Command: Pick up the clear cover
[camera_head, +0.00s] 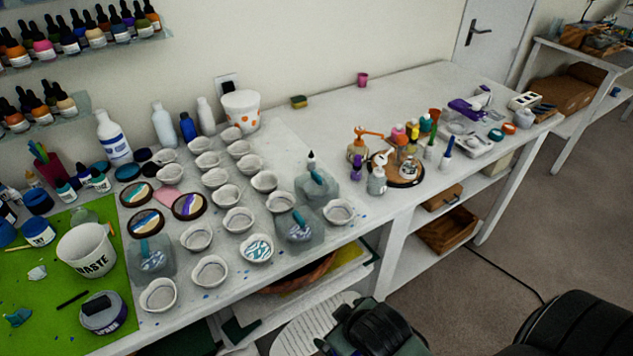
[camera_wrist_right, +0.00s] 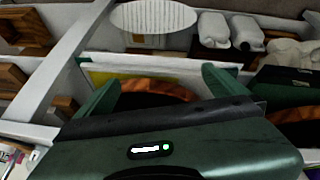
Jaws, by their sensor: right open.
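Three clear covers with teal handles sit on the white table in the head view. One (camera_head: 150,258) is at the left among the cups, one (camera_head: 298,232) is near the front edge, and one (camera_head: 317,186) is farther back. Patterned contents show through the left and front covers. My right gripper (camera_head: 372,328) is low in front of the table, apart from all the covers. In the right wrist view its two green fingers (camera_wrist_right: 160,88) are spread with nothing between them. No cover shows in that view. My left gripper is not in view.
Several small white cups (camera_head: 210,272) crowd around the covers. A WASTE cup (camera_head: 87,250) stands on a green mat (camera_head: 50,300) at the left. A round tray (camera_head: 405,180) with bottles is to the right. Shelves below the table hold a brown bowl (camera_wrist_right: 140,88) and papers.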

